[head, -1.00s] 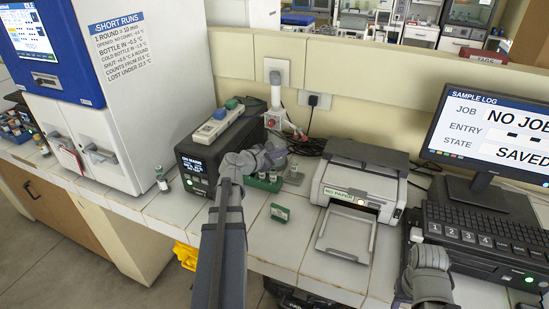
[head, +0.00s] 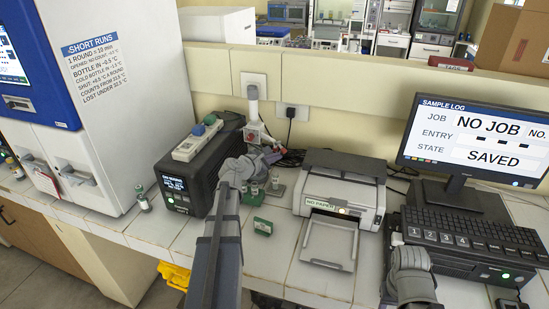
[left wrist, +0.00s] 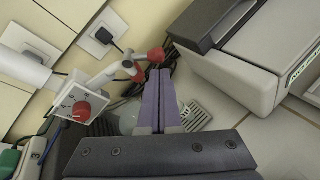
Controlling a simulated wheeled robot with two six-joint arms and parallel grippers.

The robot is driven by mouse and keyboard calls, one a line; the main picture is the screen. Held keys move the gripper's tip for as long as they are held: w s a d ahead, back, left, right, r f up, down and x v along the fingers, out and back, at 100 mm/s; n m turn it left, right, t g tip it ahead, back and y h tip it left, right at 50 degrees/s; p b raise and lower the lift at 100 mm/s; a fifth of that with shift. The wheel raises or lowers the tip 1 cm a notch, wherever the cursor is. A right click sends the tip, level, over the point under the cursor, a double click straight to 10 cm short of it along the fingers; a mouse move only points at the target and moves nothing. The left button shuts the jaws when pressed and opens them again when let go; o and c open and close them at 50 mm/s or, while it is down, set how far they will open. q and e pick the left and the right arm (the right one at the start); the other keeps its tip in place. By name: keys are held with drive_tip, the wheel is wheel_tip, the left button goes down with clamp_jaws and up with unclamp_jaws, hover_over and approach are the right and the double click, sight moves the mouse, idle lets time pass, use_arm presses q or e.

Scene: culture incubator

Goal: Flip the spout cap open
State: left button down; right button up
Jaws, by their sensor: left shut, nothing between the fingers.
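The dispenser (head: 253,112) is a white post with a side spout against the back wall, behind my left gripper. In the left wrist view its white pipe (left wrist: 103,78) ends in a spout with red parts. The upper red piece (left wrist: 156,54) looks like the spout cap; whether it is closed is unclear. My left gripper (left wrist: 159,74) is shut and empty, with its fingertips just below this red piece. I cannot tell whether they touch. In the head view the left gripper (head: 268,158) is small beside the dispenser. My right gripper's fingers do not show.
A green rack with vials (head: 252,197) stands below the left gripper, with a small green block (head: 263,227) in front. A black box (head: 190,180) stands left, a printer (head: 340,190) right. A red knob (left wrist: 81,110) is on the dispenser's box. Cables lie behind.

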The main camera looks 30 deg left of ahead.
use_arm(q)
drive_tip(key=shift+d+r+n+g+h+p, duration=0.2)
drive_tip(key=shift+n+h+p, duration=0.1)
drive_tip(key=shift+n+p, duration=0.15)
drive_tip(key=shift+d+r+n+g+h+p, duration=0.1)
drive_tip(key=shift+r+n+h+p, duration=0.15)
drive_tip(key=shift+n, duration=0.3)
drive_tip(key=shift+s+d+r+n+g+h+p, duration=0.1)
drive_tip(key=shift+r+n+g+h+p, duration=0.25)
drive_tip(key=shift+n+h+p, duration=0.5)
wheel_tip(320, 180, up, 2)
drive_tip(key=n+h+p, duration=0.1)
drive_tip(key=n+h, duration=0.1)
drive_tip(key=n, duration=0.2)
drive_tip(key=shift+d, duration=0.1)
drive_tip(key=shift+r, duration=0.1)
idle(0.4)
drive_tip(key=shift+r+p, duration=0.75)
